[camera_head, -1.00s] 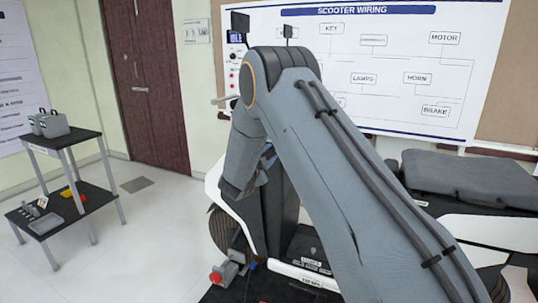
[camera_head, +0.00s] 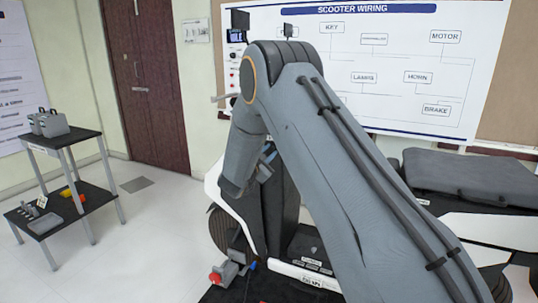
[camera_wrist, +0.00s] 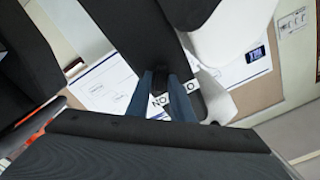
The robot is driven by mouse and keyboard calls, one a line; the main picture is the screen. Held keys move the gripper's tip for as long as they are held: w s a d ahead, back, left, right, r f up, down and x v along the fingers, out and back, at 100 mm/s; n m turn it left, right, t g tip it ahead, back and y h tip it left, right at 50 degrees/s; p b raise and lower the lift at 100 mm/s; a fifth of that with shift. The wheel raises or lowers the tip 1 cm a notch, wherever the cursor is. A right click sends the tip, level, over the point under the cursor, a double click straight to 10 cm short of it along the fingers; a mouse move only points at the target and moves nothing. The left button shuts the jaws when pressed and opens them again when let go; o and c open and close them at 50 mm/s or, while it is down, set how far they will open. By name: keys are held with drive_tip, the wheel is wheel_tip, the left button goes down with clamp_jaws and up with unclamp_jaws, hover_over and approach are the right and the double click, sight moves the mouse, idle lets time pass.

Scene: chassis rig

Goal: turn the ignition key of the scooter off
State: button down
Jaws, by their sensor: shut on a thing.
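The white and black scooter (camera_head: 213,190) stands behind my arm, which covers much of its front and middle in the head view. In the wrist view my gripper (camera_wrist: 162,75) has its two blue fingers close together, with a small dark piece, the ignition key (camera_wrist: 159,69), between their tips. The key is at the dark panel of the scooter (camera_wrist: 130,35). Its turned position cannot be read. A white label with black letters (camera_wrist: 158,106) shows partly behind the fingers. In the head view the key is hidden.
A two-shelf trolley (camera_head: 62,140) with a grey toolbox (camera_head: 48,123) stands at the left. A wiring board (camera_head: 390,60) hangs on the wall behind. The scooter's grey seat (camera_head: 465,175) is at the right. The floor between trolley and scooter is clear.

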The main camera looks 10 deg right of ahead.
drive_tip(key=n, duration=0.3)
drive_tip(key=shift+n, duration=2.2)
drive_tip(key=c, duration=1.8)
unclamp_jaws()
drive_tip(key=shift+a, duration=0.1)
drive_tip(key=b+v, duration=0.2)
drive_tip(key=v, duration=0.5)
drive_tip(key=shift+s+a, duration=0.2)
drive_tip(key=shift+s, duration=0.1)
